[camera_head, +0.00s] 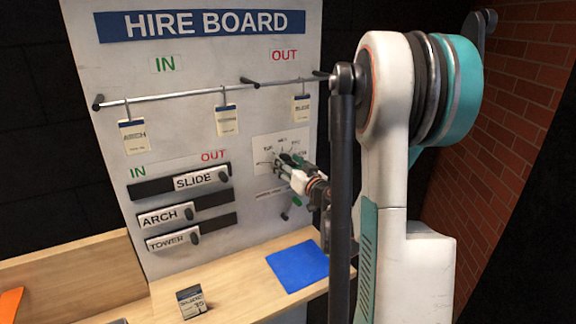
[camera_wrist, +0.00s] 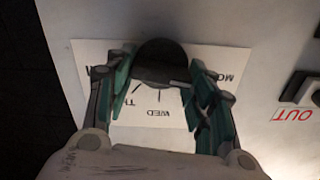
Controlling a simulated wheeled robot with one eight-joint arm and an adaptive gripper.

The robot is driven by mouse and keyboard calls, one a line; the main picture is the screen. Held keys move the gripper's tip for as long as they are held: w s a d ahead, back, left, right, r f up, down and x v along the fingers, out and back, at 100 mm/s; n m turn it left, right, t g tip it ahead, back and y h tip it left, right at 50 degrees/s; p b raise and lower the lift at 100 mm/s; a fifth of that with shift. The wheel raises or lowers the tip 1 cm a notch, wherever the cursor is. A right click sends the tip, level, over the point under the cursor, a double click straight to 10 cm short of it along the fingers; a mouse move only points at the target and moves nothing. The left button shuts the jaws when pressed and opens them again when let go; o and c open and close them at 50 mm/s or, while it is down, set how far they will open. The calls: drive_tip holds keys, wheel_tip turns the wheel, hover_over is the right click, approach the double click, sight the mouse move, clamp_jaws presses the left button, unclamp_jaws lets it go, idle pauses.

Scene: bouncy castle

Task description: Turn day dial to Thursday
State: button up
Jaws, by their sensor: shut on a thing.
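The day dial is a dark round knob (camera_wrist: 160,60) on a white card (camera_wrist: 150,135) marked with day names and tick lines. In the wrist view the card appears upside down, with WED below the knob, TH at lower left and MO at right. My gripper (camera_wrist: 162,78) has a finger on each side of the knob and is shut on it. Which day the knob points to I cannot tell. In the head view my gripper (camera_head: 285,168) covers the dial and part of its card (camera_head: 268,142).
The hire board (camera_head: 110,65) carries a rail (camera_head: 180,92) with hanging tags and sliders marked SLIDE (camera_head: 195,179), ARCH (camera_head: 162,216) and TOWER (camera_head: 168,240).

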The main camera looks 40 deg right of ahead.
drive_tip(key=m+b, duration=0.2)
drive_tip(key=m, duration=0.3)
drive_tip(key=shift+d+f, duration=0.1)
drive_tip(key=shift+d, duration=0.05)
drive_tip(key=m, duration=0.3)
drive_tip(key=m+b, duration=0.1)
drive_tip(key=m, duration=0.2)
drive_tip(key=shift+s+d+f+m, duration=0.1)
drive_tip(key=shift+f+m, duration=0.05)
drive_tip(key=shift+m, duration=0.25)
drive_tip(key=m+b, duration=0.1)
drive_tip(key=m, duration=0.5)
drive_tip(key=shift+f+b, duration=0.15)
drive_tip(key=shift+b, duration=0.15)
drive_tip(key=m, duration=0.5)
drive_tip(key=shift+f+m+b, duration=0.15)
drive_tip(key=shift+m+b, duration=0.2)
drive_tip(key=shift+m, duration=0.05)
drive_tip(key=o, duration=1.1)
drive_tip(key=shift+c, duration=0.2)
